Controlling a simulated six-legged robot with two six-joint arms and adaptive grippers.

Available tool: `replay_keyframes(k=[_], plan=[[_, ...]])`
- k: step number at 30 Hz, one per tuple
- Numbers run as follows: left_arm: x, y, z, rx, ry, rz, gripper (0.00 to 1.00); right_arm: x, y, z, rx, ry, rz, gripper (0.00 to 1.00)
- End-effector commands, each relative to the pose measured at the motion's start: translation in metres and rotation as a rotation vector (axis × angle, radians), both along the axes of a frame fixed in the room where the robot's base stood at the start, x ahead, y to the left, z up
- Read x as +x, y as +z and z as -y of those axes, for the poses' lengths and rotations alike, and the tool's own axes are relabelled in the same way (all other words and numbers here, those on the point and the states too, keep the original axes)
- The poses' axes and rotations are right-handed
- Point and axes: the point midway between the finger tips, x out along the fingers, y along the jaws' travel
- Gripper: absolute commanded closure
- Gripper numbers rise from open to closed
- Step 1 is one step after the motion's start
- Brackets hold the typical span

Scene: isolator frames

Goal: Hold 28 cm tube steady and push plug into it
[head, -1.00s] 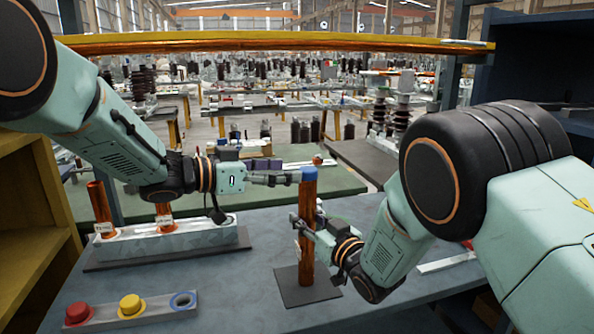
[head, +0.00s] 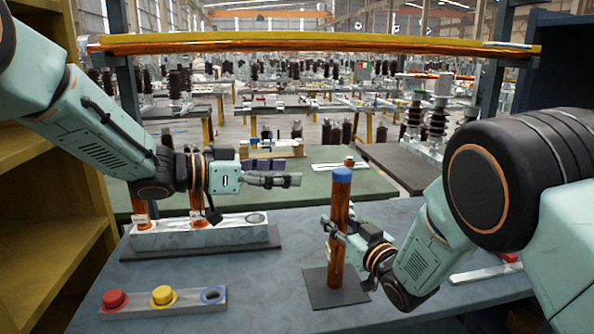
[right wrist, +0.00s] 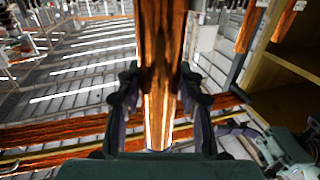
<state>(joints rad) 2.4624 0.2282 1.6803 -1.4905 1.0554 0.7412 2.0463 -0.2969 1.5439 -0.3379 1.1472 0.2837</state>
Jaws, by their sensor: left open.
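An upright copper-brown tube (head: 338,212) stands on a dark square plate (head: 318,296). A blue plug (head: 342,175) sits on its top end; how deep it sits I cannot tell. My right gripper (head: 334,232) is shut around the tube at mid-height. In the right wrist view its fingers (right wrist: 160,108) lie on both sides of the tube (right wrist: 162,60). My left gripper (head: 297,180) is open and empty, left of the plug at about its height, with a gap between.
A long holder (head: 180,239) at left holds two labelled copper tubes and an empty hole. A yellow-topped bar (head: 310,42) crosses behind.

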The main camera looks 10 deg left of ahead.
Motion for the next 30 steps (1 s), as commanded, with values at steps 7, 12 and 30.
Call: replay_keyframes(k=[7, 12, 30], plan=[[0.000, 0.000, 0.000, 0.000, 0.000, 0.000, 0.37, 0.000, 0.001, 0.000, 0.001, 0.000, 0.002, 0.41], [0.000, 0.000, 0.000, 0.000, 0.000, 0.000, 0.37, 0.000, 0.001, 0.000, 0.001, 0.000, 0.003, 0.39], [0.000, 0.000, 0.000, 0.000, 0.000, 0.000, 0.37, -0.046, 0.001, 0.031, 0.001, -0.002, 0.000, 0.39]])
